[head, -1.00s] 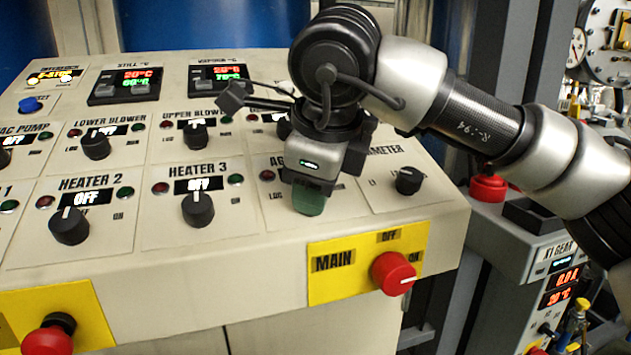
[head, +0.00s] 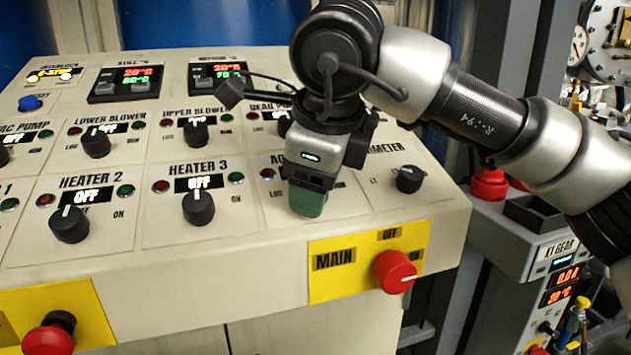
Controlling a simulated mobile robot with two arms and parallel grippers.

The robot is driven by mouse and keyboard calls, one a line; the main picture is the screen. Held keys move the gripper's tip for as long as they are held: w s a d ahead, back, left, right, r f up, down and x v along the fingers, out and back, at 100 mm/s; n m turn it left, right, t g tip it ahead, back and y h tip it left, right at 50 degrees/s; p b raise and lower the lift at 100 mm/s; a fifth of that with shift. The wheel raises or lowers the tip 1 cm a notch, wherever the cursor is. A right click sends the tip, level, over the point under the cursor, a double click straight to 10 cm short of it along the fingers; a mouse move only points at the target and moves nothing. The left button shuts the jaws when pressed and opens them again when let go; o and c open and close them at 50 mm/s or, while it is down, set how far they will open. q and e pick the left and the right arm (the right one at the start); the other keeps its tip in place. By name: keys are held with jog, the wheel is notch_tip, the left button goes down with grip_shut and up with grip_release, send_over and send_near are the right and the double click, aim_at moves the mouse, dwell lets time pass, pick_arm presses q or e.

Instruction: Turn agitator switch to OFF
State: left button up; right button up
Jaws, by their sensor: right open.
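The control panel (head: 250,235) fills the left and middle of the head view. The agitator section, with only the start of its label (head: 277,160) showing, lies between Heater 3 and the ammeter-like section. My right gripper (head: 308,203) is over this section, pointing down, with green fingertips. It hides the agitator switch and its display, so I cannot tell the switch's position or whether the fingers touch it. The jaws are open, though the gap between them does not show. A red indicator light (head: 267,174) shows left of the gripper. My left gripper is out of view.
The Heater 3 knob (head: 198,208) is left of my gripper, and a selector knob (head: 409,179) is to its right. The red MAIN switch (head: 394,271) on a yellow plate (head: 330,270) is below right. A red emergency-type button (head: 47,340) is at lower left.

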jog(key=v, duration=1)
